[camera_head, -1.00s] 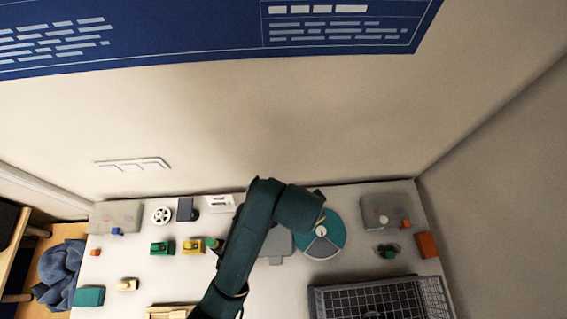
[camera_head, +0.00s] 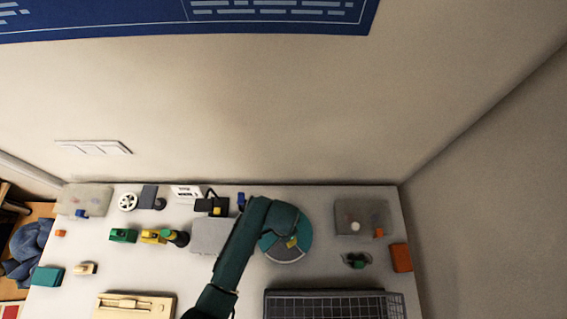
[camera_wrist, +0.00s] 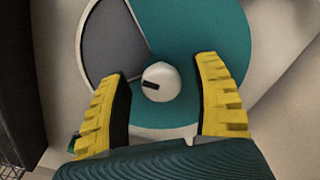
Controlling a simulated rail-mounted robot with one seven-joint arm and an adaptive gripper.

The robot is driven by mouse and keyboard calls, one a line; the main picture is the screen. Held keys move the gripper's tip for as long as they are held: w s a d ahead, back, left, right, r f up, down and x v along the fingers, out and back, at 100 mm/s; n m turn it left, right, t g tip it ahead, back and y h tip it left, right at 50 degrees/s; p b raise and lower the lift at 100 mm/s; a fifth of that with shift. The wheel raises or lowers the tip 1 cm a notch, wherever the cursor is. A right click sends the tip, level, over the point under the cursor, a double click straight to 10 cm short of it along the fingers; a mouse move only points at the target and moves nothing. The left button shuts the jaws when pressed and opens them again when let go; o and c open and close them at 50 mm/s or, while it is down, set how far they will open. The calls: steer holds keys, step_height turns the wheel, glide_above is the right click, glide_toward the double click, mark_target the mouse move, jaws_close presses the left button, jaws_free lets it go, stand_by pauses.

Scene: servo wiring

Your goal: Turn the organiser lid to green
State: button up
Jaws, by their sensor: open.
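The round organiser (camera_head: 303,238) lies on the table right of centre, partly hidden by my arm in the head view. In the wrist view its lid (camera_wrist: 205,30) shows a large teal area and a grey sector (camera_wrist: 112,45) at upper left, inside a pale rim. A white round knob (camera_wrist: 161,80) with a black mark sits at the lid's middle. My gripper (camera_wrist: 164,68) is open over the lid, with one yellow finger on each side of the knob. Gaps show between the fingers and the knob. No green sector is clearly distinguishable from the teal.
A grey wire basket (camera_head: 335,304) stands in front of the organiser. A grey flat piece (camera_head: 209,237) lies to its left, and a translucent box (camera_head: 362,217) to its right. Green (camera_head: 123,236) and yellow (camera_head: 152,237) blocks stand further left. A wall rises behind the table.

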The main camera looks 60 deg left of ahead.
steer(key=shift+f, duration=0.55)
jaws_close()
